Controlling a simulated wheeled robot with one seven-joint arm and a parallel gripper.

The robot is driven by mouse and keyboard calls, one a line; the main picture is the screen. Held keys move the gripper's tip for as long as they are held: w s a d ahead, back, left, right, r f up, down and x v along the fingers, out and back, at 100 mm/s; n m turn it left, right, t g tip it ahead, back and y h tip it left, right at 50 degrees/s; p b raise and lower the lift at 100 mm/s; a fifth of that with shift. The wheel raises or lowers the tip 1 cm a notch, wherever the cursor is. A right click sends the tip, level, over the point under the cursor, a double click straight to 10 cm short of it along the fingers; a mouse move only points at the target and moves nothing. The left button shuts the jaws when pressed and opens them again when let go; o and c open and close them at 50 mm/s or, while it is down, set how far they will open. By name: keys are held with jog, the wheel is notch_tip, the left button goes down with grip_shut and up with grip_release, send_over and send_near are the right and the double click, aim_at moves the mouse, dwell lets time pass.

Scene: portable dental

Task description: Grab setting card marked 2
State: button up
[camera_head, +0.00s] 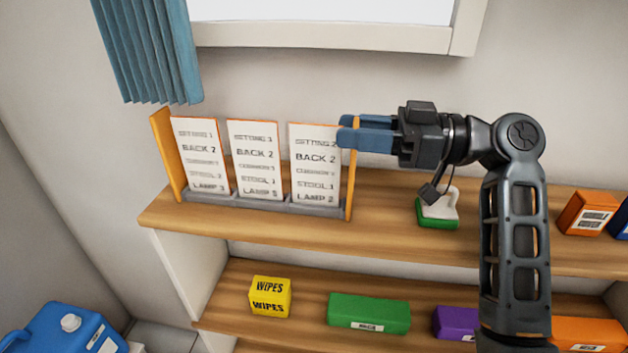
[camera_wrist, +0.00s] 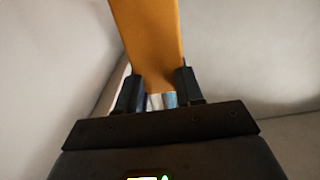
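Three white setting cards stand side by side in a grey-based rack (camera_head: 240,205) with orange end panels on the shelf. The small print is blurred. The right card (camera_head: 315,170) has a top line that seems to read "SITTING 2". The left card (camera_head: 200,160) and middle card (camera_head: 255,165) seem to read "SITTING 1". My gripper (camera_head: 349,130) points left at the right card's upper right edge, by the right end panel (camera_head: 351,175). Its blue fingers are apart. In the wrist view, the orange panel (camera_wrist: 148,35) shows ahead, between the fingertips (camera_wrist: 157,80); contact cannot be told.
A white and green item (camera_head: 438,212) stands on the shelf below my arm. An orange box (camera_head: 587,213) is farther right. Yellow wipes (camera_head: 270,297) and a green box (camera_head: 368,313) are on the lower shelf. A blue curtain (camera_head: 150,50) hangs above the rack's left end.

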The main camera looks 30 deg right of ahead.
aim_at(306, 141)
jog(key=shift+w+a+f+p, duration=0.2)
jog(key=shift+w+a+f, duration=0.15)
jog(key=shift+w+a, duration=0.55)
jog(key=shift+w+a+f+p, duration=0.15)
jog(key=shift+w+a+f, duration=0.3)
jog(key=shift+a, duration=0.7)
jog(key=shift+w+a+f+p, duration=0.2)
jog(key=shift+w+a, duration=0.65)
jog(key=shift+a, duration=0.2)
grip_shut()
